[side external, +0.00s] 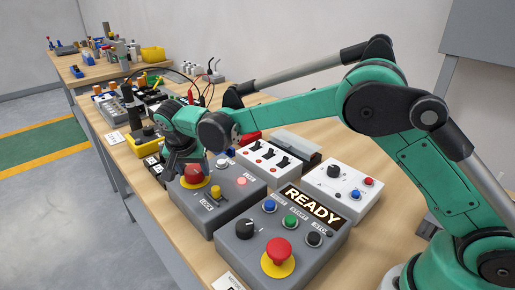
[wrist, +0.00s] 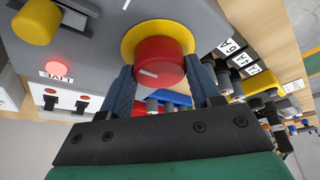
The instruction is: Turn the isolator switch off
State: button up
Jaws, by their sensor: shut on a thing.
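The isolator switch, a round red knob (wrist: 158,58) with a white line on its face, sits on a yellow disc on a grey box. The line runs slightly slanted across the picture in the wrist view. My gripper (wrist: 160,72) has one dark finger on each side of the knob and is shut on it. In the side view the red knob (side external: 192,176) shows at the left of the grey box (side external: 245,196), with my gripper (side external: 184,160) right behind it and partly over it. The knob's marking cannot be read there.
The same box carries a yellow knob (wrist: 36,22) and a lit red lamp (wrist: 58,68). In front stands another grey box with a red mushroom button (side external: 279,250) and a READY display (side external: 312,202). White switch boxes and a cluttered bench surround the spot.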

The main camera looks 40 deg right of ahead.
jog(key=n+y, duration=0.1)
jog(key=n, duration=0.3)
jog(key=shift+d+t, duration=0.1)
jog(key=shift+t, duration=0.2)
jog(key=n+y, duration=0.1)
jog(key=n, duration=0.1)
jog(key=n+y, duration=0.1)
jog(key=n, duration=0.1)
jog(key=shift+d+n+t, duration=0.1)
jog(key=shift+n+t, duration=0.2)
jog(key=n+y, duration=0.2)
jog(key=n, duration=0.2)
jog(key=shift+d+n+g+y, duration=0.1)
jog(key=shift+n+g+y, duration=0.25)
jog(key=shift+n, duration=0.9)
jog(key=shift+n+g+y, duration=0.35)
jog(key=shift+n, duration=0.9)
jog(key=o, duration=1.3)
